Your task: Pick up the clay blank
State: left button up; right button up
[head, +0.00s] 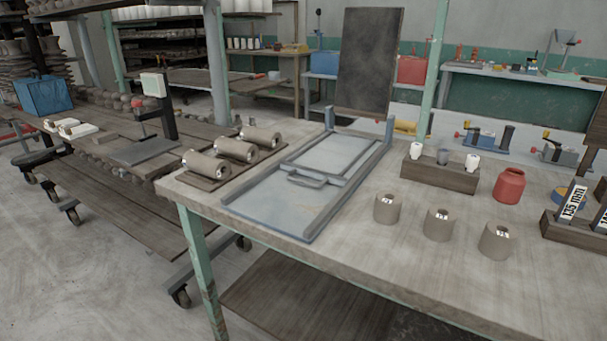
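Clay-coloured cylinders stand or lie on the workbench (330,255) in the head view. Three stand upright in a slanting row near the front right: a left one (387,209), a middle one (437,226) and a right one (496,243), each with a small bright spot at its top. Three more lie on their sides on a dark board at the bench's left end: a near one (204,165), a middle one (233,150) and a far one (259,137). I cannot tell which is the task's clay blank. Neither of my grippers is in view.
A blue-grey metal frame (265,212) lies mid-bench. Behind the upright cylinders are a wooden block with cups (440,175) and a red jar (509,185). A labelled rack (570,229) stands far right. The bench front between frame and upright cylinders is clear.

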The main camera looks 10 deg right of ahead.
aim_at(195, 161)
jog(key=i+j+z, duration=0.4)
jog(key=j, duration=0.2)
jog(key=j+z, duration=0.15)
jog(key=j, duration=0.15)
jog(key=i+j+z, duration=0.2)
jog(key=j, duration=0.15)
